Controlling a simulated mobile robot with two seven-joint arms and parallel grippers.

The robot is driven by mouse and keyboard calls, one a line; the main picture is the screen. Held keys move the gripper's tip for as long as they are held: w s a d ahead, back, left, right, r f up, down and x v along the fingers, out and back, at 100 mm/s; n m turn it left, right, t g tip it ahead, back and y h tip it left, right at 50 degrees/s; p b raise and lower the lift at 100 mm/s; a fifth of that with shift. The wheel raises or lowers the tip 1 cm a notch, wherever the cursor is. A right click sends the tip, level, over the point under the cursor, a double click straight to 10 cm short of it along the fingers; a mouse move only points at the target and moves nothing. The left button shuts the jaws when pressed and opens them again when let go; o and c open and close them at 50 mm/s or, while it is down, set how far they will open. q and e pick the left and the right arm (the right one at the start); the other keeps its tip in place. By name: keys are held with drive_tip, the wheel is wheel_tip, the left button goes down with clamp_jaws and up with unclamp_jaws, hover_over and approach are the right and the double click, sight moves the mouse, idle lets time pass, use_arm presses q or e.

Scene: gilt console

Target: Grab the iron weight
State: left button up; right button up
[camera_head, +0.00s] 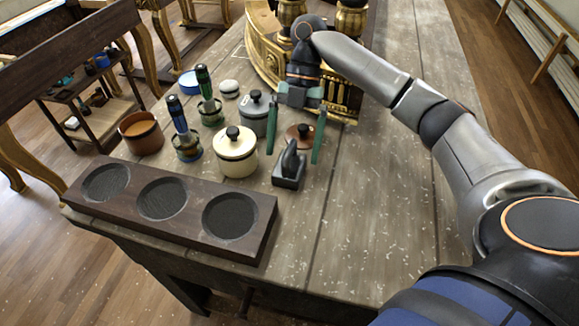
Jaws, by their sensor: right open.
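The iron weight (289,181), a dark grey block with an upright black grip, stands on the wooden table. It is to the right of the cream lidded pot and behind the tray's right end. My right gripper (295,155) reaches in from the right with its two green fingers spread wide. It is open and empty. In the picture the fingers appear on either side of the weight's upper part; I cannot tell whether they touch it. My left gripper is not in view.
A dark tray (100,205) with three round recesses lies in front. A cream pot (237,166), grey pot (255,120), brown lid (301,133), brown bowl (142,145) and two dark-handled tools stand close by. A gilt piece (266,45) is behind. The table's right side is clear.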

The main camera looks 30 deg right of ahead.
drive_tip(key=shift+x, duration=2)
drive_tip(key=shift+w, duration=0.1)
clamp_jaws()
drive_tip(key=shift+r, duration=0.15)
